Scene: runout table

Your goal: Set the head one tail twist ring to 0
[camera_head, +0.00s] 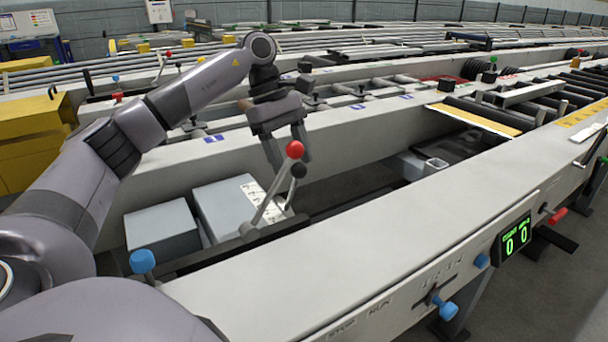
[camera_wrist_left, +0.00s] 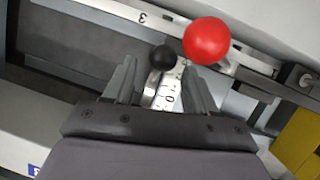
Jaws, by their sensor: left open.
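My left gripper (camera_head: 291,163) hangs fingers-down over the gap between the two pale beams. It is open, its fingers apart around the upper end of a lever group. In the left wrist view the fingertips (camera_wrist_left: 160,78) stand either side of a black knob (camera_wrist_left: 162,57) and a white numbered scale (camera_wrist_left: 168,98) showing a 0. A red ball knob (camera_wrist_left: 206,41) is just right of the fingers; in the head view the red ball (camera_head: 294,149) is above the black knob (camera_head: 298,170). I cannot make out which part is the twist ring, or its setting.
Grey boxes (camera_head: 162,230) stand below the gripper at left. A yellow block (camera_head: 35,150) stands far left.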

